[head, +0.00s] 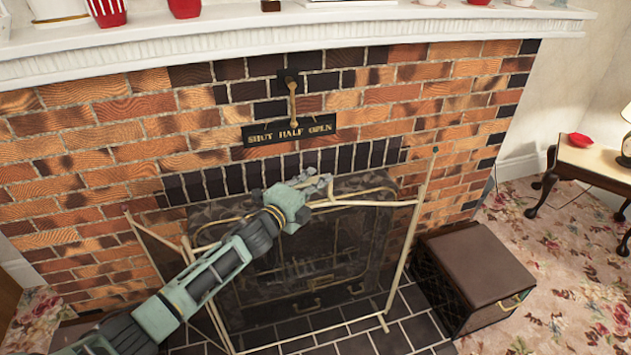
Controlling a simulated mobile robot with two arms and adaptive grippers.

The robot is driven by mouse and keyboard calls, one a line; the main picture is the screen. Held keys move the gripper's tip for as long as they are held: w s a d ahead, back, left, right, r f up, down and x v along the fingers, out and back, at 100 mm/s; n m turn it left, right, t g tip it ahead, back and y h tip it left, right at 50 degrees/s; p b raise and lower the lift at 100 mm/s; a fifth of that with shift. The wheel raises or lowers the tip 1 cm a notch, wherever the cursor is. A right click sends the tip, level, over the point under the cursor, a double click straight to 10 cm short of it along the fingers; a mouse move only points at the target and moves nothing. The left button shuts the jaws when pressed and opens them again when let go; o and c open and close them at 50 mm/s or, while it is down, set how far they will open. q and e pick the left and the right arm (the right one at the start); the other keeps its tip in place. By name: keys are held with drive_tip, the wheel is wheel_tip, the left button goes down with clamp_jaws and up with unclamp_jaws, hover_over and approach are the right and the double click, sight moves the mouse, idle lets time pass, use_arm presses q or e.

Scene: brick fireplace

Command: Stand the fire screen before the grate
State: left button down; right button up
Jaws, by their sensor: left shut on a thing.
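The fire screen (405,255) has thin cream-coloured rails and dark see-through mesh panels. It is upright, spread in front of the grate (362,186), which shows through the mesh as a dark, arched opening with brass trim. My left gripper (322,186) is shut on the screen's top rail, near the middle. The right foot of the screen is at the dark tiles; I cannot tell whether it bears on them. My left arm hides part of the left panels. My right gripper is not in view.
A brown box-like seat (470,262) stands right of the screen on the dark-tiled hearth (412,300). The white mantel (240,38) with pots crosses above. A damper sign (289,131) hangs on the bricks. A small table (595,160) with a red dish stands at right on flowered carpet.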

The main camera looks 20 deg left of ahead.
use_arm(q)
drive_tip(key=shift+b, duration=0.3)
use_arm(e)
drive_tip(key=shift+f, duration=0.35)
use_arm(q)
drive_tip(key=shift+f+b, duration=0.85)
drive_tip(key=shift+f, duration=0.15)
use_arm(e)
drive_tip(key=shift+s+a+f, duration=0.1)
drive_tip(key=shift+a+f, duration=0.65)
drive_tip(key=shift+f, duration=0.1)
use_arm(q)
drive_tip(key=shift+d, duration=0.1)
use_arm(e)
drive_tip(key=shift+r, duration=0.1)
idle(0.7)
use_arm(q)
drive_tip(key=c, duration=1.8)
unclamp_jaws()
drive_tip(key=shift+s, duration=0.2)
drive_tip(key=shift+v, duration=4)
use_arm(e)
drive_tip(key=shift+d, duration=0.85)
